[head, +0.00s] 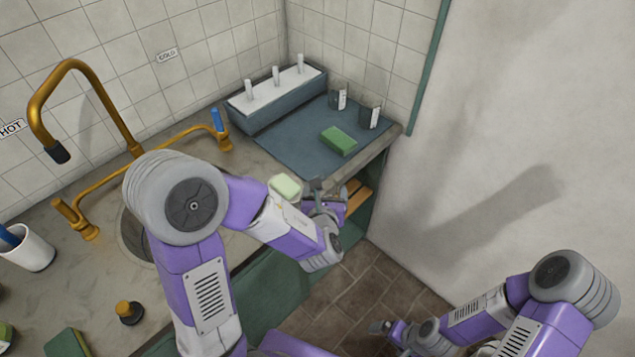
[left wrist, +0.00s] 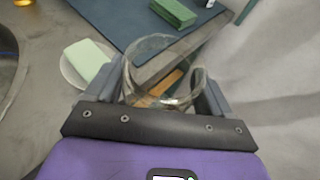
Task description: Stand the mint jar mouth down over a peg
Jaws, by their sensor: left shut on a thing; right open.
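My left gripper (head: 325,192) is shut on a clear glass jar (left wrist: 133,80), which sits between its fingers in the left wrist view. I take it for the mint jar, though no label on it is readable. In the head view the gripper mostly hides it, above the counter's front edge. I cannot tell which way its mouth points. Three upright white pegs (head: 276,75) stand in a row on a rack (head: 253,119) at the back of the counter, all bare. My right gripper (head: 384,328) is open and empty, low at the bottom right over the floor.
A blue mat (head: 290,139) holds a green sponge (head: 339,140) and two dark labelled containers (head: 369,117). Pale soap (head: 285,187) on a dish lies left of my left gripper. A brass tap (head: 105,105) and sink are further left. A plain wall (head: 500,120) stands right.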

